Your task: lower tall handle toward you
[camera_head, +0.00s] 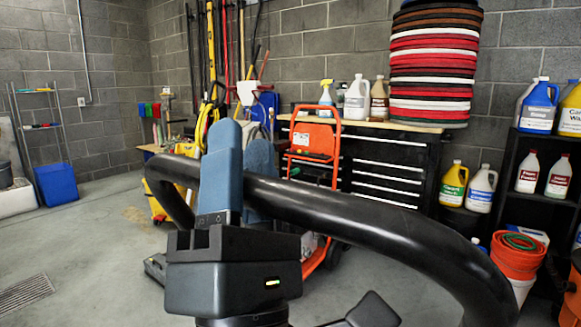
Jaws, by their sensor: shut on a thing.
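The tall handle (380,222) is a thick glossy black tube close to the camera. It runs from the lower right, bends, and passes left behind my near finger, then curves down at the left. My gripper (241,150) points up, with one blue-grey finger in front of the tube and the other behind it. The jaws are shut on the handle. The short stretch of tube behind the near finger is hidden. The lower ends of the handle and the machine it belongs to are not clearly visible.
An orange-framed cart (316,140) stands behind the handle, before a black tool chest (392,165). A shelf with bottles (545,185) and orange buckets (517,257) are at right. A yellow machine (160,203) is behind the left bend. Floor at left (85,235) is open.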

